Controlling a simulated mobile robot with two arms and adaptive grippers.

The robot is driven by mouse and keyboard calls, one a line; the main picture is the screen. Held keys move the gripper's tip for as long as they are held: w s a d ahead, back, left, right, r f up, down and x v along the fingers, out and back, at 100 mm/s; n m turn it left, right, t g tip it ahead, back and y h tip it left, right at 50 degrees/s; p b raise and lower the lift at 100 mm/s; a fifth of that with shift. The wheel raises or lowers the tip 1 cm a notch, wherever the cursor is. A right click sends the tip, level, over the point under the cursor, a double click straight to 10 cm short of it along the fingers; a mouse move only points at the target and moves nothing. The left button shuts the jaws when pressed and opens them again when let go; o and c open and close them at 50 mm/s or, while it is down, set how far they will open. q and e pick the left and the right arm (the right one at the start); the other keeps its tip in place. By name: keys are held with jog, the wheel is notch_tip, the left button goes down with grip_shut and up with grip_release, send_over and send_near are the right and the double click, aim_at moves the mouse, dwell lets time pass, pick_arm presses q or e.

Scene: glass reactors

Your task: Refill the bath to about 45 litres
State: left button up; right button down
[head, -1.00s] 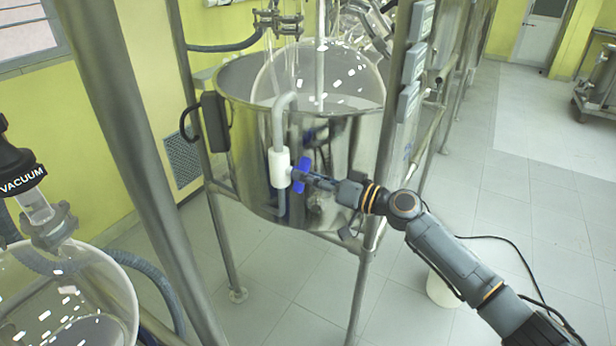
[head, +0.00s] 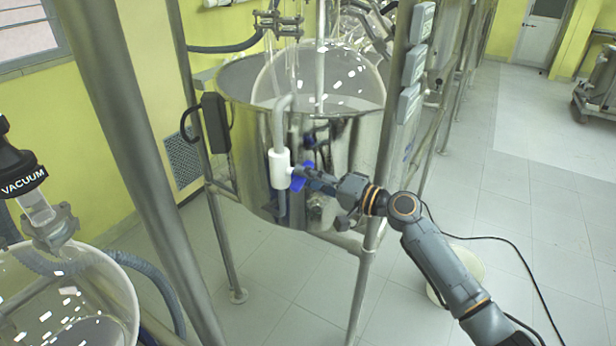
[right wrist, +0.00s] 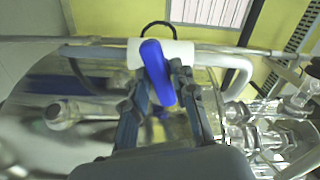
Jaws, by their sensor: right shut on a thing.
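The bath is a shiny steel vessel (head: 255,178) in a metal frame, with a round glass flask (head: 345,80) inside it. A white valve body (head: 279,169) sits on a grey pipe (head: 279,122) that hooks over the bath's rim. The valve's blue handle (head: 303,175) faces right and looks tilted in the head view. My right gripper (head: 312,178) is shut on the blue handle; the right wrist view shows the handle (right wrist: 158,72) between the two fingers (right wrist: 160,95). The water level in the bath cannot be read. My left gripper is not in view.
Steel posts (head: 130,150) of a nearer frame cross the left side. A glass vessel (head: 70,300) with a vacuum fitting (head: 22,180) stands at lower left. A pale bucket (head: 462,268) is on the floor behind my right arm. Floor at right is open, with a black cable (head: 515,255).

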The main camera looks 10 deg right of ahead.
jog(key=shift+m+p, duration=0.6)
jog(key=shift+m, duration=1.4)
jog(key=c, duration=1.2)
grip_release()
jog(key=shift+d, duration=0.1)
jog(key=v, duration=1.2)
jog(key=shift+f, duration=0.1)
